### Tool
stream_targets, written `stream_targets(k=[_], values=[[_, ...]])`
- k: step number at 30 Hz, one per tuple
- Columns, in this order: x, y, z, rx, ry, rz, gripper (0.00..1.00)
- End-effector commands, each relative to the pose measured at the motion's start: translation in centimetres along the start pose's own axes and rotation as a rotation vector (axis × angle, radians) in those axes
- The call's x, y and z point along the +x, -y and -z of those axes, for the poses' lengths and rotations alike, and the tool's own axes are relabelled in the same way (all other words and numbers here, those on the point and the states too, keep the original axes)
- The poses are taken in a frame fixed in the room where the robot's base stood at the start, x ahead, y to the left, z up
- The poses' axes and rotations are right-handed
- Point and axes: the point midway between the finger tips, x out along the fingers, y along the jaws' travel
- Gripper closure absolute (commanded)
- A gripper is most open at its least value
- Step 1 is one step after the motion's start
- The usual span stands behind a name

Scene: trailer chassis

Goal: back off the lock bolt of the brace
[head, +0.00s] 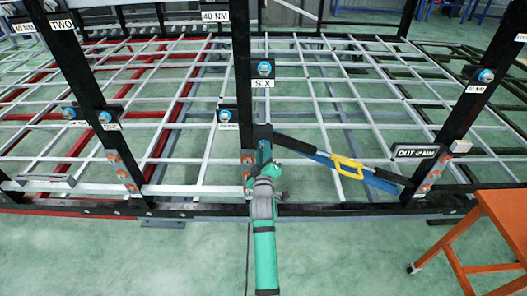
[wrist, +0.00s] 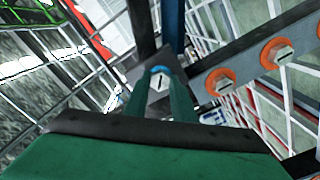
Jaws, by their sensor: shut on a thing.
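The brace (head: 318,155) is a blue and black bar with a yellow handle (head: 347,167). It slopes down to the right from the middle post. My gripper (head: 264,152) is at the brace's upper left end, beside the post. In the wrist view, my green fingers (wrist: 161,86) close on both sides of a silver bolt head (wrist: 158,82) with a blue collar and a dark slot mark. I take it for the lock bolt. In the head view my gripper hides this bolt. A sign (head: 415,152) reading "OUT -2 MM" hangs near the brace's right end.
Bolts with orange washers (wrist: 222,81) sit on a plate close to my fingers in the wrist view. Black posts (head: 243,60) carry blue-collared bolts (head: 265,69) and labels. A grey mesh frame lies behind. An orange table (head: 500,215) stands at right. Green floor is clear in front.

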Motion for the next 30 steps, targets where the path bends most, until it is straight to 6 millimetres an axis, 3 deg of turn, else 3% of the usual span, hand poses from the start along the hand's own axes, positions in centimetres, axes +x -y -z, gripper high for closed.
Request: stream_targets(k=[11, 12, 14, 25, 30], values=[[0.1, -0.1, 0.1, -0.004, -0.001, -0.001, 0.99], [0.1, -0.1, 0.1, -0.004, -0.001, -0.001, 0.72], [0.1, -0.1, 0.1, -0.004, -0.001, -0.001, 0.58], [-0.3, 0.0, 0.0, -0.002, 0.0, 0.0, 0.58], [-2.2, 0.0, -0.1, 0.0, 0.001, 0.0, 0.58]])
